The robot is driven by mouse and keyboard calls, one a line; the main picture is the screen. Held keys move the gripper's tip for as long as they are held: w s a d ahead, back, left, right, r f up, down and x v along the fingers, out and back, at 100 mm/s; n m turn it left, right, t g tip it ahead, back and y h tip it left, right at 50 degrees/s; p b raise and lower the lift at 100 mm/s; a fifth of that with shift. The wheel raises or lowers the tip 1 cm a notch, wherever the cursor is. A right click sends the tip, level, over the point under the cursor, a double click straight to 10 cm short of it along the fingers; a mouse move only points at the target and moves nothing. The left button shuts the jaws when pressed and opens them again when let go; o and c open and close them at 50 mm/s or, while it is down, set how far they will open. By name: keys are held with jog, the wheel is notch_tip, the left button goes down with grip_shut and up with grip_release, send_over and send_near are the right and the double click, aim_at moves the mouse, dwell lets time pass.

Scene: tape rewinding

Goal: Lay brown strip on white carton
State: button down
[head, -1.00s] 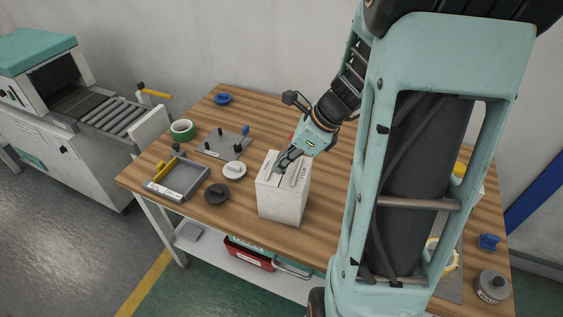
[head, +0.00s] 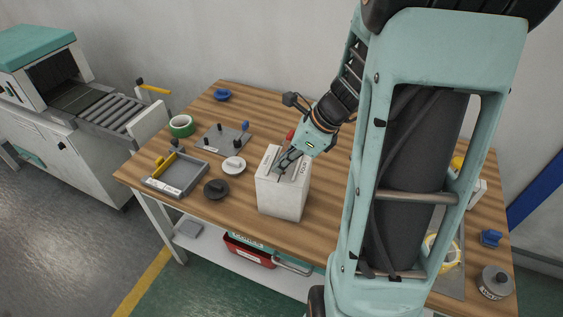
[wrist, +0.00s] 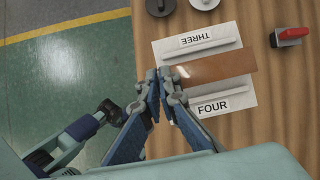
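The white carton (head: 282,194) stands upright on the wooden table; its top shows in the wrist view with labels THREE (wrist: 196,39) and FOUR (wrist: 212,106). The brown strip (wrist: 222,68) runs across the carton's top between these labels, reaching the right edge. Whether its whole length touches the top I cannot tell. My gripper (wrist: 163,73) is over the carton's left part, its fingertips close together at the strip's left end, seemingly pinching it. It also shows at the carton top in the head view (head: 282,166), where the strip is not distinguishable.
A grey tray (head: 189,187), a dark disc (head: 216,189), a white disc (head: 233,165) and a green tape roll (head: 181,125) lie left of the carton. A red-handled part (wrist: 290,36) is close by it. A grey canister (head: 494,282) stands at the table's right.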

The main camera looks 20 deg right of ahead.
jog(key=shift+f, duration=0.25)
jog(key=shift+f+b, duration=0.55)
jog(key=shift+f, duration=0.05)
jog(key=shift+f, duration=0.15)
dwell(0.4)
jog(key=shift+f, duration=0.3)
jog(key=c, duration=1.8)
grip_release()
jog(key=shift+c, duration=0.2)
jog(key=shift+r, duration=0.1)
